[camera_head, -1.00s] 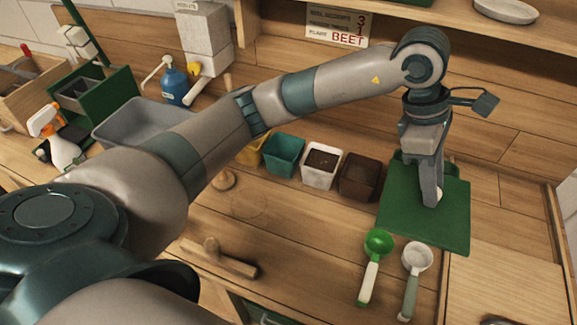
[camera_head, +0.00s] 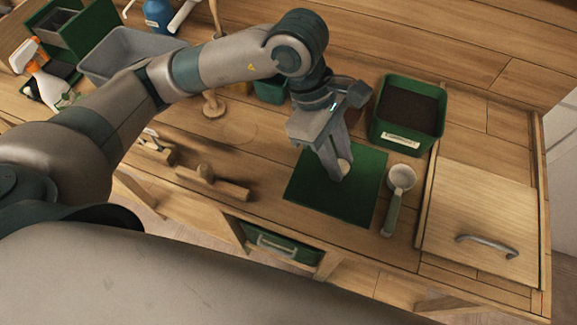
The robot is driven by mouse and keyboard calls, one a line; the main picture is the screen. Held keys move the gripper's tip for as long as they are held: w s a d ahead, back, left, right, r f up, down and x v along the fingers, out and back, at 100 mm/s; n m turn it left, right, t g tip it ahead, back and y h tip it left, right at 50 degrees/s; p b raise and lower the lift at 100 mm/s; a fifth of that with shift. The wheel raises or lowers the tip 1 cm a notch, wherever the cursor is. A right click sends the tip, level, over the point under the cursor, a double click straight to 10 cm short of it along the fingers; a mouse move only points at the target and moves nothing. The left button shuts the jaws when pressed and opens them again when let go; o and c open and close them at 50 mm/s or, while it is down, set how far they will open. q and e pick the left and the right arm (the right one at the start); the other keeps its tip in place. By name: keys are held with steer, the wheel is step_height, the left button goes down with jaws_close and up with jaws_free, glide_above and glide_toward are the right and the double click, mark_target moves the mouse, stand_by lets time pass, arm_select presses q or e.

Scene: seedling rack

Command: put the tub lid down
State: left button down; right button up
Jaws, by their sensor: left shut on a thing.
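The tub lid (camera_head: 312,188) is a flat dark green square with a pale round knob (camera_head: 344,166). My left gripper (camera_head: 341,172) points down and is shut on the knob. The lid looks level, left of the white scoop; the height of the gap below it is hard to judge. The green tub (camera_head: 408,147) stands open behind and right of the lid, full of dark soil, with a white label on its front. My right gripper is out of view.
A white scoop with a grey-green handle (camera_head: 393,212) lies close to the lid's right edge. A wooden dibber (camera_head: 225,187) lies to the left. A wooden panel with a metal handle (camera_head: 465,210) is at the right. A grey basin (camera_head: 115,55) stands back left.

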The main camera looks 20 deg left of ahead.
arm_select(q)
steer(key=shift+w+a+f, duration=0.2)
steer(key=shift+a, duration=0.2)
steer(key=w+a+f+p, duration=0.3)
steer(key=a+f+p, duration=0.2)
steer(key=a, duration=0.5)
steer(key=shift+w+f, duration=0.3)
steer(key=shift+f, duration=0.5)
